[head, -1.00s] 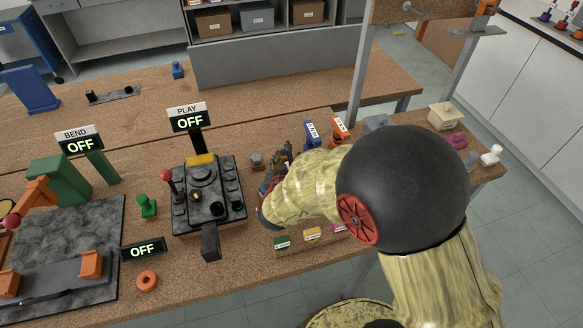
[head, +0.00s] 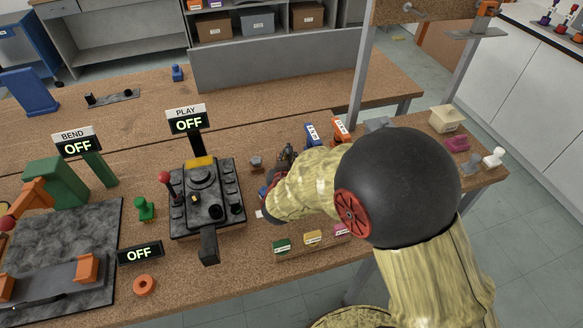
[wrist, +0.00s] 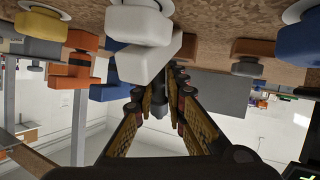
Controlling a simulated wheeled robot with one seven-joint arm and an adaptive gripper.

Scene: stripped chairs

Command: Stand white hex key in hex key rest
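My gripper (wrist: 165,88) points away from the camera in the wrist view. Its yellow-padded fingers look apart, with a gap between them. A white blocky piece (wrist: 145,62) lies just beyond the left fingertips; I cannot tell whether it touches them or whether it is the white hex key. In the head view my arm hides most of the gripper (head: 283,165), which is low over the table right of the button panel. A small white patch (head: 260,213) shows left of my wrist. A white piece (head: 493,157) stands at the table's right end. I cannot identify the hex key rest for certain.
The button panel (head: 207,200) with a red-topped lever stands left of my gripper. Labelled green (head: 282,246), yellow (head: 312,237) and pink (head: 342,230) blocks sit in front. Blue (head: 312,134) and orange (head: 340,130) labelled pieces stand behind. An orange ring (head: 145,285) lies front left.

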